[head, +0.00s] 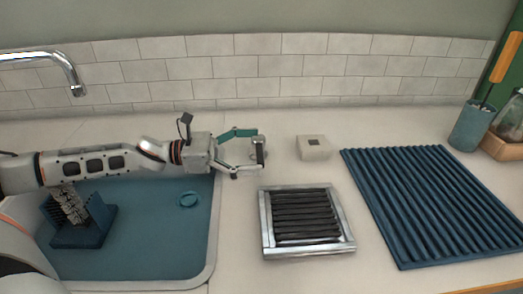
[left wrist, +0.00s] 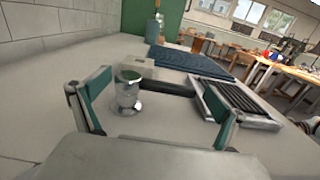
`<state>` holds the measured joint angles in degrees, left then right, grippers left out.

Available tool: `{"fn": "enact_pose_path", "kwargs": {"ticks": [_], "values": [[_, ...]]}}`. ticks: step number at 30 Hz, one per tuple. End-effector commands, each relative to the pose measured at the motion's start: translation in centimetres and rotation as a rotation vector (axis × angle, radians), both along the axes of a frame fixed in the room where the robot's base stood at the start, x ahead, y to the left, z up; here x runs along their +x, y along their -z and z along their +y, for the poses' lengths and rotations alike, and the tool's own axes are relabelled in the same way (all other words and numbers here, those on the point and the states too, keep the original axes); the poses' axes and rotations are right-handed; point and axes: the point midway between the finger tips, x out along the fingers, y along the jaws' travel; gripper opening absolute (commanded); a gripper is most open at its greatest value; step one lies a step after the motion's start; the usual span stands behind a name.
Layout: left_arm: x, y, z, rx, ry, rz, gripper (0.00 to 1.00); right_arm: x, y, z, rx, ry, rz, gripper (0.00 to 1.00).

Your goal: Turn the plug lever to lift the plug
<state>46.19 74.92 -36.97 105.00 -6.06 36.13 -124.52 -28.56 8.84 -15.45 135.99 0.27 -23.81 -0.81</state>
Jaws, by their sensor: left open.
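The plug lever (head: 261,152) is a dark bar on a short chrome post on the counter, right of the sink. My left gripper (head: 254,152) is open, reaching in from the left at the post and lever. In the left wrist view its teal fingers (left wrist: 160,103) stand wide apart on either side; contact cannot be told. My right gripper is not in view.
A small pale box (head: 315,147) stands just right of the lever. A metal-framed grate (head: 349,246) lies in front, with a ribbed blue mat (head: 430,200) further right. A blue rack (head: 88,235) holding a grey brush-like piece sits in the sink. The faucet (head: 65,62) hangs at upper left.

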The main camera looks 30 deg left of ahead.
Motion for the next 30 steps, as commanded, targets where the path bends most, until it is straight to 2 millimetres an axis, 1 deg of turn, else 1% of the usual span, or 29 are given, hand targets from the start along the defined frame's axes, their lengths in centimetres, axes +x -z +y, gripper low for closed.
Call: {"fn": "enact_pose_path", "kwargs": {"ticks": [6,15,16,17,18,20,21,22,23,26,29,30], "values": [[0.6,0.0,-0.9,0.001,0.001,-0.001,0.98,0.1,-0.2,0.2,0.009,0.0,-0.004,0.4],[0.7,-0.1,-1.0,0.001,0.001,-0.001,0.98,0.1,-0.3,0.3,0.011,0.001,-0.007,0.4],[0.7,-0.1,-1.0,0.001,0.001,-0.001,0.95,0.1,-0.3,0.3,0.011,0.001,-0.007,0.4],[0.7,-0.1,-0.9,0.001,0.001,-0.001,0.88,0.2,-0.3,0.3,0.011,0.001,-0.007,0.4],[0.7,-0.1,-0.9,0.001,0.001,-0.001,0.77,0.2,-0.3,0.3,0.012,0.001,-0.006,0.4],[0.7,-0.1,-0.9,0.001,0.001,-0.001,0.62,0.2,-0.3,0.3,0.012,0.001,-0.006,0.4],[0.7,-0.1,-0.9,0.001,0.001,-0.001,0.51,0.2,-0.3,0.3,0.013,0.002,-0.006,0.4],[0.7,-0.1,-0.9,0.001,0.001,-0.001,0.43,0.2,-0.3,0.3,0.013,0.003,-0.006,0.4],[0.7,-0.1,-0.9,0.001,0.001,-0.001,0.42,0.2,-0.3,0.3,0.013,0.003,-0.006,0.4],[0.6,0.0,-0.8,0.0,0.002,0.0,0.42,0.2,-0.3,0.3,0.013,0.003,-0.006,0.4],[0.3,0.1,0.1,0.001,0.009,0.002,0.42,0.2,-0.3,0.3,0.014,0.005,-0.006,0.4],[0.0,0.2,0.6,0.001,0.016,0.003,0.42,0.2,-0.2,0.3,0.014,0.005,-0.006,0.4]]}}
